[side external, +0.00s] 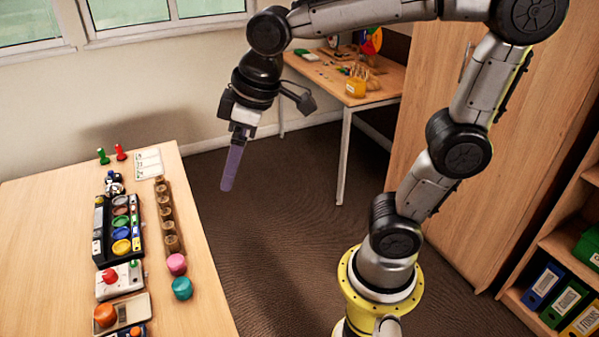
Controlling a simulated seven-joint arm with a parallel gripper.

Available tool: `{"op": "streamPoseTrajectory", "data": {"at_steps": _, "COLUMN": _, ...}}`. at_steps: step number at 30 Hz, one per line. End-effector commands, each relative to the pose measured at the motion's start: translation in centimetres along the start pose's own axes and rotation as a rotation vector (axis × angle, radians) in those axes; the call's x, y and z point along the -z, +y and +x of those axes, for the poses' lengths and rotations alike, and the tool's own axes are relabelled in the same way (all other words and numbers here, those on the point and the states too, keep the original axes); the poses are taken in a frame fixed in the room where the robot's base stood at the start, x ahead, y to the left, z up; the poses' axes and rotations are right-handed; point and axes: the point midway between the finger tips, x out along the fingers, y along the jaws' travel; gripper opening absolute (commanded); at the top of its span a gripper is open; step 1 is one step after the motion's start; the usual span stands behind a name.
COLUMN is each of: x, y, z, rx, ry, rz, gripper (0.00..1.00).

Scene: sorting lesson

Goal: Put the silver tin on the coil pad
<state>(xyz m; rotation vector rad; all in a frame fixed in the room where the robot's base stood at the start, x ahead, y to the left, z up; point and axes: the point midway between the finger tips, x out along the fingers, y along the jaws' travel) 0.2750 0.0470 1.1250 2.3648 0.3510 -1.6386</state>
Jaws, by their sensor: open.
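A small silvery round thing (115,188) stands near the back of the left table, just behind the black tray; it may be the silver tin, but it is too small to be sure. I cannot pick out the coil pad for certain. My gripper (229,185) hangs in the air right of the table, over the floor, apart from all objects. It points down with long purplish fingers. They overlap from this side, and I see no object between them.
The wooden table (45,230) holds a black tray (99,228) of coloured round pieces, a row of brown cylinders (167,220), green and red pegs, a pink piece (177,264) and a teal piece (182,288). Its left side is bare. A second table (378,88) stands behind.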

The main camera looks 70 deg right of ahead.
Motion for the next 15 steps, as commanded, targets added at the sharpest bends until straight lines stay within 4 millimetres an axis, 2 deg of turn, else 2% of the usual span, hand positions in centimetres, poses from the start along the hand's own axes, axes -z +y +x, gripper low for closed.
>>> {"op": "streamPoseTrajectory", "data": {"at_steps": 1, "x": -2.2, "y": 0.4, "z": -0.8, "rx": -0.016, "ry": 0.026, "rz": 0.055, "gripper": 0.86}}
{"op": "streamPoseTrajectory", "data": {"at_steps": 6, "x": -8.2, "y": 0.8, "z": -1.4, "rx": -0.054, "ry": 0.085, "rz": 0.215, "gripper": 0.86}}
{"op": "streamPoseTrajectory", "data": {"at_steps": 10, "x": -11.1, "y": 0.7, "z": -1.2, "rx": -0.073, "ry": 0.117, "rz": 0.295, "gripper": 0.86}}
{"op": "streamPoseTrajectory", "data": {"at_steps": 15, "x": -12.5, "y": 0.5, "z": -0.9, "rx": -0.082, "ry": 0.132, "rz": 0.335, "gripper": 0.86}}
